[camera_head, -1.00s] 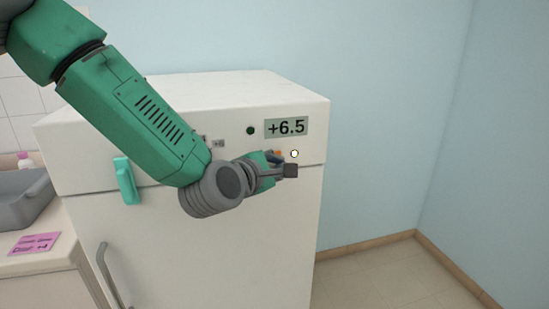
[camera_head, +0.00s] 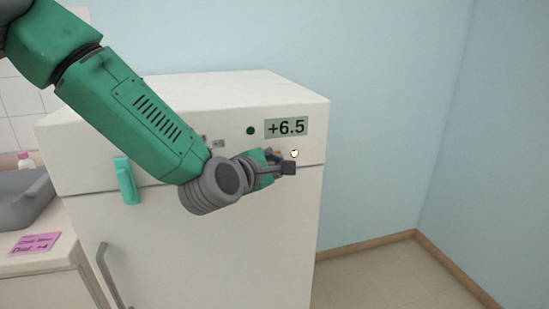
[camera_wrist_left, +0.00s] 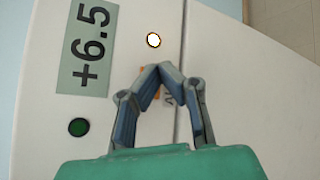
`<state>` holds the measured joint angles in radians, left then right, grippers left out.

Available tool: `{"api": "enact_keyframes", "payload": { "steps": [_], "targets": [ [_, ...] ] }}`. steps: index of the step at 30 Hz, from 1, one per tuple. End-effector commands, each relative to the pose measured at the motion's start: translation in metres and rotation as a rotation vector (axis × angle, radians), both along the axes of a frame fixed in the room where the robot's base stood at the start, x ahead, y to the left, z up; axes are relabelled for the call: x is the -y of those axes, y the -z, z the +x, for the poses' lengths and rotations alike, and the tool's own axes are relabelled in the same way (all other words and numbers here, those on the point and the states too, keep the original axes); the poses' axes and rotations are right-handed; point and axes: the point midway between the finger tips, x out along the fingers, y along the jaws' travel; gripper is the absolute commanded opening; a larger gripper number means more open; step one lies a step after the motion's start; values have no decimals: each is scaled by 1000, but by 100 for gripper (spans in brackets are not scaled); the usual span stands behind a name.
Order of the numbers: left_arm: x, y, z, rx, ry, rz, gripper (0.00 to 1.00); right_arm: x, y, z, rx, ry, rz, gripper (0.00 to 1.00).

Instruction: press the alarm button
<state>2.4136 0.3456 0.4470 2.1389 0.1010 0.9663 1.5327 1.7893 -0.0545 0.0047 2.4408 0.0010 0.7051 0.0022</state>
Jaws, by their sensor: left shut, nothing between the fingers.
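The alarm button is likely the small round white button with a dark rim (camera_head: 294,153) on the upper front panel of the white fridge (camera_head: 200,240), below the +6.5 display (camera_head: 286,127). It also shows in the left wrist view (camera_wrist_left: 153,40), with an orange mark beside it partly hidden by my fingers. My left gripper (camera_head: 289,168) is shut and empty, with its tips just below the button in the head view. In the left wrist view the closed fingertips (camera_wrist_left: 152,68) are near the button and do not cover it. I cannot tell whether they touch the panel. My right gripper is not in view.
A dark green round light (camera_head: 250,130) sits left of the display. A green handle-like piece (camera_head: 126,181) and a grey door handle (camera_head: 108,272) are on the fridge front. A counter with a grey basin (camera_head: 22,200) and a pink note (camera_head: 35,243) is at left. The floor at right is clear.

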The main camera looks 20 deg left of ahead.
Motion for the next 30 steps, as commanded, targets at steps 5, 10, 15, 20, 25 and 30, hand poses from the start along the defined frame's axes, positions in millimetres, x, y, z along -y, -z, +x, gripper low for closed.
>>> {"api": "enact_keyframes", "payload": {
  "steps": [5,10,15,20,25,30],
  "targets": [
    [0,0,0,0,1,0,0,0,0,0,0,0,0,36],
    [0,0,0,0,1,0,0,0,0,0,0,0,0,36],
    [-1,0,2,0,0,-1,0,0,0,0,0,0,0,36],
    [-2,0,3,0,1,-1,0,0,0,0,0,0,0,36],
    [-3,0,5,0,1,-1,0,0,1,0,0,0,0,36],
    [-3,0,6,0,1,0,0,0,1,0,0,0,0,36]
  ]
}}
